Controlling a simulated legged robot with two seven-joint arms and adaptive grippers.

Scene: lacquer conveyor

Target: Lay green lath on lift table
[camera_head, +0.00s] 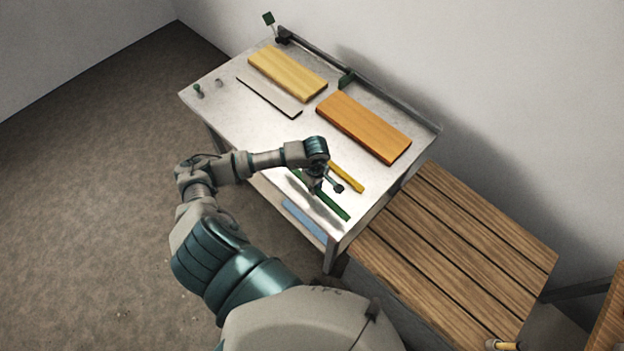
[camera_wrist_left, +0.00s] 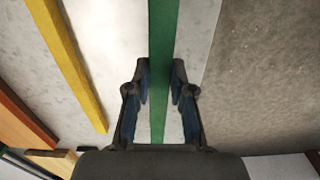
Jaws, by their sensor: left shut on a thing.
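The green lath (camera_head: 335,209) is a long thin bar at the front edge of the metal-topped table (camera_head: 262,125). My left gripper (camera_head: 316,187) is shut on it from above. In the left wrist view the lath (camera_wrist_left: 163,30) runs between the two fingers of my left gripper (camera_wrist_left: 160,78). The wrist hides part of the lath in the head view, and I cannot tell whether it touches the tabletop. A slatted wooden table (camera_head: 457,240) stands to the right. I cannot tell which table is the lift table. My right gripper is out of view.
A yellow lath (camera_head: 347,177) lies close behind the green one. A yellow board (camera_head: 287,73), an orange board (camera_head: 363,127) and a thin dark-edged strip (camera_head: 268,96) lie farther back. A dark rail (camera_head: 380,94) lines the back edge.

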